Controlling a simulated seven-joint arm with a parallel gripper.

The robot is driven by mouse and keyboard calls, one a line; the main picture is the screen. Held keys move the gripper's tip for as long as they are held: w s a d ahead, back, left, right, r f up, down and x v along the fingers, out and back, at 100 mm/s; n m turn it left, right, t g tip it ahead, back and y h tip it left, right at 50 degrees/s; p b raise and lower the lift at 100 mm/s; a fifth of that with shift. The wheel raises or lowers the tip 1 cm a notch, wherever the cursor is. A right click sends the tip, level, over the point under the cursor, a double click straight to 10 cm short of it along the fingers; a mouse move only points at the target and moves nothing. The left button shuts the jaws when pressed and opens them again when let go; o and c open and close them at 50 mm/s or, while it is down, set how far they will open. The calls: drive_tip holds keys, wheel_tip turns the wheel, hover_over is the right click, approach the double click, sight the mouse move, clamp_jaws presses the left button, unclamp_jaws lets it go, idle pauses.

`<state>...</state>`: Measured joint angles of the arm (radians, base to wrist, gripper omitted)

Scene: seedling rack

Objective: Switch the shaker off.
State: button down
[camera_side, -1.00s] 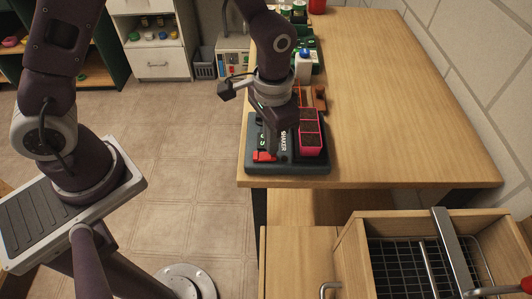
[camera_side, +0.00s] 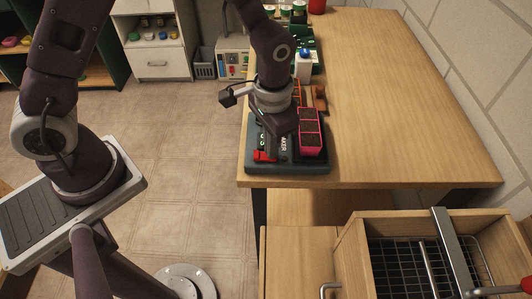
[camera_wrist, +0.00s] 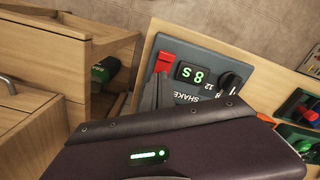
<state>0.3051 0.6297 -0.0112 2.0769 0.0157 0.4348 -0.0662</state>
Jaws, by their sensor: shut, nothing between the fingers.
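The shaker (camera_side: 251,167) is a dark box at the front left corner of the table. In the wrist view its panel (camera_wrist: 207,52) carries a red switch (camera_wrist: 162,62), a lit green display (camera_wrist: 190,74) and a black knob (camera_wrist: 230,82). The red switch also shows in the side view (camera_side: 262,156). My gripper (camera_wrist: 158,78) is shut and empty, with its grey fingertips right at the lower part of the red switch. I cannot tell whether they touch it. In the side view my gripper hides part of the shaker top.
A pink pot tray (camera_side: 310,143) with soil stands on the right of the shaker, close beside my gripper. A bottle with a blue cap (camera_side: 304,66) and green trays stand farther back. The table's right side is clear. An open drawer (camera_side: 349,250) is at the front right.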

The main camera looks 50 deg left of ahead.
wheel_tip(320, 180, up, 7)
idle(0.7)
wheel_tip(320, 180, up, 5)
drive_tip(key=t, duration=0.1)
hover_over(261, 153)
drive_tip(key=s+a+r+n+t, duration=0.2)
drive_tip(key=s+a+r, duration=0.2)
drive_tip(key=s+r, duration=0.3)
drive_tip(key=s+a+r+n+t, duration=0.1)
drive_tip(key=s+a+r, duration=0.3)
drive_tip(key=s, duration=0.4)
drive_tip(key=shift+s+a+t, duration=0.15)
drive_tip(key=shift+s+t, duration=0.25)
drive_tip(key=shift+t, duration=0.4)
